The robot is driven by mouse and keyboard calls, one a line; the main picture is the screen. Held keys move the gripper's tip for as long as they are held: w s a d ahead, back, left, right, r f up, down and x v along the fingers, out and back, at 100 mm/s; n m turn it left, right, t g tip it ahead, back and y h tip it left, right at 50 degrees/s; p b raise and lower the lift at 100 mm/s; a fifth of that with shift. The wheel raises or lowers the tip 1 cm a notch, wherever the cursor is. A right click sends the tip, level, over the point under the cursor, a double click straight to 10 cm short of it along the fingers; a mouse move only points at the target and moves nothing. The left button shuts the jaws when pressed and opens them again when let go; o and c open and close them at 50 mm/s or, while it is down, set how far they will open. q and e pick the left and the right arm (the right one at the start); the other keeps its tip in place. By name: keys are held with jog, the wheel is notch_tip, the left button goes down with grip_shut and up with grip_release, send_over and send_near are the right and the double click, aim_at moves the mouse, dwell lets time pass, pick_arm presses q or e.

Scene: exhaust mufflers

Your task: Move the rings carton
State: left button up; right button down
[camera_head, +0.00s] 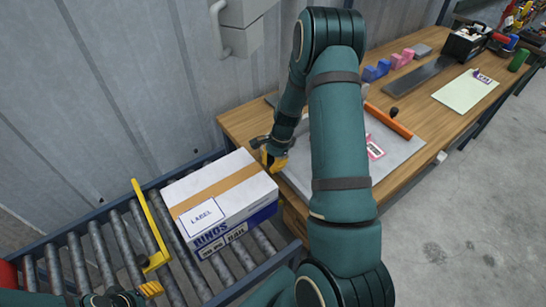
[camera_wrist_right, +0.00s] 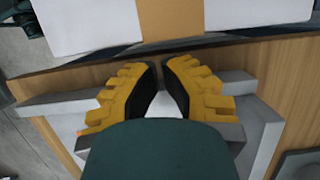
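The rings carton (camera_head: 220,192) is a white box with a tan tape strip, a white label and blue "RINGS" print. It sits on the roller conveyor in the head view, beside the wooden workbench. It also shows at the top of the right wrist view (camera_wrist_right: 85,22). My right gripper (camera_head: 275,160) is by the carton's far right corner, above the bench edge. Its yellow fingers (camera_wrist_right: 161,80) stand a narrow gap apart with nothing seen between them. My left gripper (camera_head: 150,289) is at the bottom left, over the conveyor; its fingers are only partly visible.
The roller conveyor (camera_head: 84,262) has a yellow angled bar (camera_head: 150,225) left of the carton. The workbench (camera_head: 423,117) holds a grey mat, an orange bar, blue and pink blocks, and a tool box. A grey wall (camera_head: 110,90) stands behind the conveyor.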

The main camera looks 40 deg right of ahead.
jog(key=x, duration=0.4)
jog(key=shift+w+f, duration=0.15)
jog(key=shift+f, duration=0.15)
jog(key=shift+a, duration=0.15)
jog(key=a, duration=0.6)
jog(key=shift+w+a, duration=0.15)
jog(key=shift+w, duration=0.15)
jog(key=shift+r, duration=0.15)
jog(key=p+v, duration=0.7)
jog(key=v, duration=0.2)
jog(key=shift+r, duration=0.35)
